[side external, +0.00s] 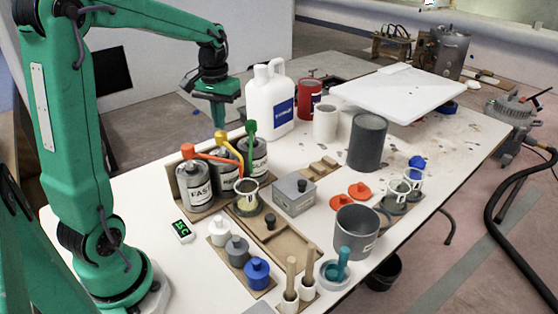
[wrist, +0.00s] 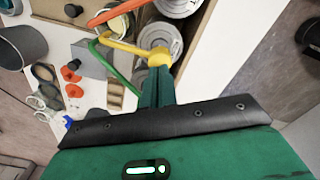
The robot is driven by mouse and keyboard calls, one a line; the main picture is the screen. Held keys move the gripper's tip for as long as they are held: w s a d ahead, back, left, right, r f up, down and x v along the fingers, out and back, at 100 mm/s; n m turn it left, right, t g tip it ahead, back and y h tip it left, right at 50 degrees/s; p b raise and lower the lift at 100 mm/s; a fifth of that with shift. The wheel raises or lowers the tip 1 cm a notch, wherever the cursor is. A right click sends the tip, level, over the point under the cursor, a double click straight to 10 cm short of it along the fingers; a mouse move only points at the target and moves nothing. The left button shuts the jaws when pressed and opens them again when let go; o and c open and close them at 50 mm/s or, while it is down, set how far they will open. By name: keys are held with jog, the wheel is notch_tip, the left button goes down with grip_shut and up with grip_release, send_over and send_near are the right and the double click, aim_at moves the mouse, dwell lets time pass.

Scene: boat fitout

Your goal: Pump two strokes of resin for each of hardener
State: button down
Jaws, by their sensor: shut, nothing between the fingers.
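Three grey tins stand in a row in the side view, each with a coloured pump: an orange-red pump (side external: 188,152) on the tin labelled FAST (side external: 194,186), a yellow pump (side external: 229,146) on the middle tin, and a green pump (side external: 251,129) on the far tin. The spouts reach toward a clear cup with a white rim (side external: 248,198), which holds something pale. My gripper (side external: 217,120) is shut and empty, pointing down above the yellow pump's head. In the wrist view the fingertips (wrist: 157,72) are beside or over the yellow head (wrist: 157,57); contact cannot be told.
A white jug (side external: 269,103) and a red can (side external: 311,98) stand behind the tins. A grey metal box (side external: 294,194) and lidded pots (side external: 237,248) are in front. A small green display (side external: 181,231) lies beside the tins. A large white panel (side external: 398,92) is at the back.

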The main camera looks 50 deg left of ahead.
aim_at(221, 133)
jog(key=shift+f, duration=2.05)
jog(key=shift+r, duration=2.1)
jog(key=shift+f, duration=1.95)
jog(key=shift+r, duration=1.95)
jog(key=shift+r, duration=0.15)
jog(key=shift+r, duration=1.35)
